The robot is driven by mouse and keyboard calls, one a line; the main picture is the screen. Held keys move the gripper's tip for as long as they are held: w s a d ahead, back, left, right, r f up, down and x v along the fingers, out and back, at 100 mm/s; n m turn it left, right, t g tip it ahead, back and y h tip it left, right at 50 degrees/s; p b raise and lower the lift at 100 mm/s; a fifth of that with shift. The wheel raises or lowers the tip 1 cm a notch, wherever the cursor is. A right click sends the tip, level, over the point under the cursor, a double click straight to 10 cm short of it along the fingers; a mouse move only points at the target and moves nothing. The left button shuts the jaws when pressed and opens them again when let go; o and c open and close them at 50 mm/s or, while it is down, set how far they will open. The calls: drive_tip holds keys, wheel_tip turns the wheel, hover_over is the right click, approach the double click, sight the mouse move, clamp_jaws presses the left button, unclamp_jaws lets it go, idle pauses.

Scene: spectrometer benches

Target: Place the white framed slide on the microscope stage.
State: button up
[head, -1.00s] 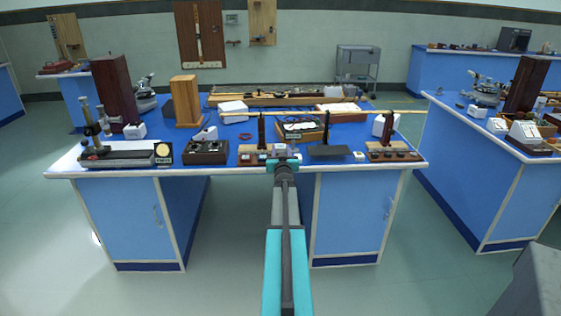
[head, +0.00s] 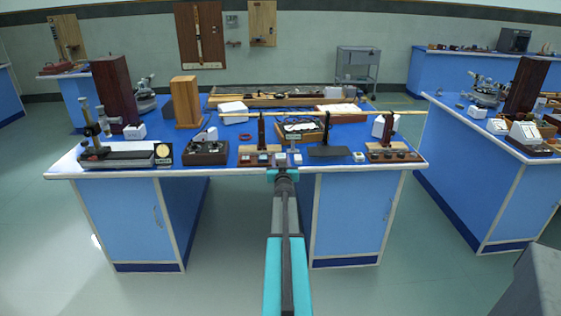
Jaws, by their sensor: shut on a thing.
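My gripper (head: 283,172) is at the front edge of the middle bench, seen from behind. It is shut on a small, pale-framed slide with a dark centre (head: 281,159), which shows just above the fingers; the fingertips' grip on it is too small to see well. A microscope-like instrument (head: 97,130) with an upright column and a dark base stands at the bench's left end, well left of my gripper. Another microscope (head: 145,92) stands at the back left. Their stages are too small to make out.
A similar small white-framed piece (head: 298,159) lies just right of my gripper, and another (head: 358,157) farther right. Wooden stands with upright posts (head: 262,132) and a black-topped box (head: 205,152) crowd the bench front.

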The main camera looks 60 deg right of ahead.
drive_tip(key=shift+f, duration=0.25)
drive_tip(key=o, duration=1.1)
drive_tip(key=shift+c, duration=0.2)
drive_tip(key=shift+r, duration=0.1)
drive_tip(key=b+v, duration=0.1)
drive_tip(key=v, duration=1.2)
drive_tip(key=shift+s+a+b, duration=0.25)
drive_tip(key=shift+a+b, duration=0.1)
